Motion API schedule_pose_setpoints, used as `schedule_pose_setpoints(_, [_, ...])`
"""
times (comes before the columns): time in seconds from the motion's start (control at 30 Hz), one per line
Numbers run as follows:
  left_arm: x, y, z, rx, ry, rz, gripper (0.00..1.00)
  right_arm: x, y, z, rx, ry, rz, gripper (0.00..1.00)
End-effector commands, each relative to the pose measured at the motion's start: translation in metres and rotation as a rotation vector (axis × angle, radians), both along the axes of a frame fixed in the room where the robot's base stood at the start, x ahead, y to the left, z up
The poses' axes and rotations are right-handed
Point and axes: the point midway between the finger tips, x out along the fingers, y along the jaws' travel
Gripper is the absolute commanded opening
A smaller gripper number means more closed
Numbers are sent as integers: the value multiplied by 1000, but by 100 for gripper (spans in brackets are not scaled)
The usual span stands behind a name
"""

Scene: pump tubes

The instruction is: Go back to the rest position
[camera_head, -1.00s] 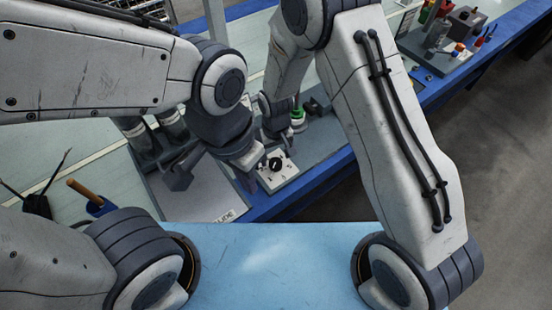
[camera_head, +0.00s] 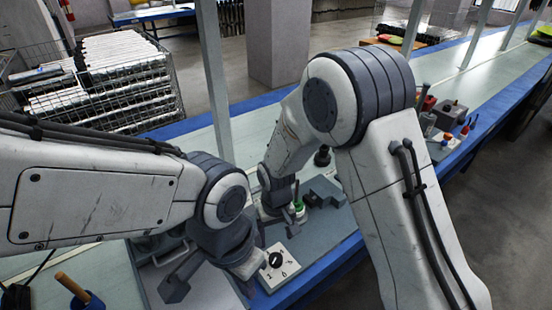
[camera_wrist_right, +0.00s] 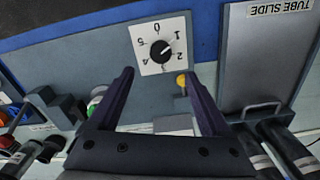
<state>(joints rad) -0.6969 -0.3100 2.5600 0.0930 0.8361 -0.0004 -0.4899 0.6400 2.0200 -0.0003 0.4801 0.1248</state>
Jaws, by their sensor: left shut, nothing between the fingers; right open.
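In the head view my left gripper (camera_head: 246,270) hangs low beside the white dial plate (camera_head: 277,266). It is shut and empty; its fingertips are hard to make out. My right gripper (camera_head: 275,206) is higher up, near a green ring part (camera_head: 299,208), mostly hidden by its own wrist. In the right wrist view the right gripper (camera_wrist_right: 157,76) is open with nothing held. The dial plate (camera_wrist_right: 148,56) with its black knob lies beyond its fingertips. A yellow knob (camera_wrist_right: 181,80) shows near one finger. The green ring part (camera_wrist_right: 96,94) is outside the other finger.
A panel labelled TUBE SLIDE (camera_wrist_right: 262,62) lies beside the dial. A grey block (camera_head: 325,190) stands behind the green part. Several small fittings (camera_head: 455,125) stand farther along the blue-edged bench. A wire crate of tubes (camera_head: 125,75) is at back left. Open floor (camera_head: 510,200) lies at right.

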Motion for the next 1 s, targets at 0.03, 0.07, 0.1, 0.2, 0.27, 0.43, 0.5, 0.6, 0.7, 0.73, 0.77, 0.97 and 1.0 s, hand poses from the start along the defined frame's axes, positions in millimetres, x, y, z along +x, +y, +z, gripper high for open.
schedule_pose_setpoints(0.03, [0, 0, 0, 0, 0, 0, 0, 0, 0, 0, 0, 0, 0, 82])
schedule_pose_setpoints(0.07, [0, 0, 0, 0, 0, 0, 0, 0, 0, 1, 0, -1, 1, 82])
schedule_pose_setpoints(0.1, [0, 0, 1, 0, 0, 0, 0, -1, 0, 5, 2, -2, 3, 82])
schedule_pose_setpoints(0.2, [0, 0, 7, 0, 0, 0, 0, -10, 2, 28, 7, -7, 18, 82])
schedule_pose_setpoints(0.27, [0, 0, 13, 0, 0, 0, 0, -21, 3, 52, 13, -11, 35, 82])
schedule_pose_setpoints(0.43, [0, 0, 33, 0, 0, 0, 0, -74, -2, 134, 35, -18, 106, 82])
schedule_pose_setpoints(0.5, [0, 0, 41, 0, 0, 0, 0, -99, -7, 162, 45, -18, 137, 82])
schedule_pose_setpoints(0.6, [0, 0, 51, 0, 0, 0, 0, -135, -18, 195, 59, -17, 182, 82])
schedule_pose_setpoints(0.7, [0, 0, 59, 0, 0, 0, 0, -166, -29, 217, 72, -16, 220, 82])
schedule_pose_setpoints(0.73, [0, 0, 61, 0, 0, 0, 0, -174, -32, 221, 76, -15, 230, 82])
schedule_pose_setpoints(0.77, [0, 0, 62, 0, 0, 0, 0, -180, -35, 225, 79, -15, 239, 82])
schedule_pose_setpoints(0.97, [0, 0, 66, 0, 0, 0, 0, -205, -46, 235, 88, -11, 271, 82])
schedule_pose_setpoints(1.0, [0, 0, 66, 0, 0, 0, 0, -205, -47, 235, 88, -10, 272, 82])
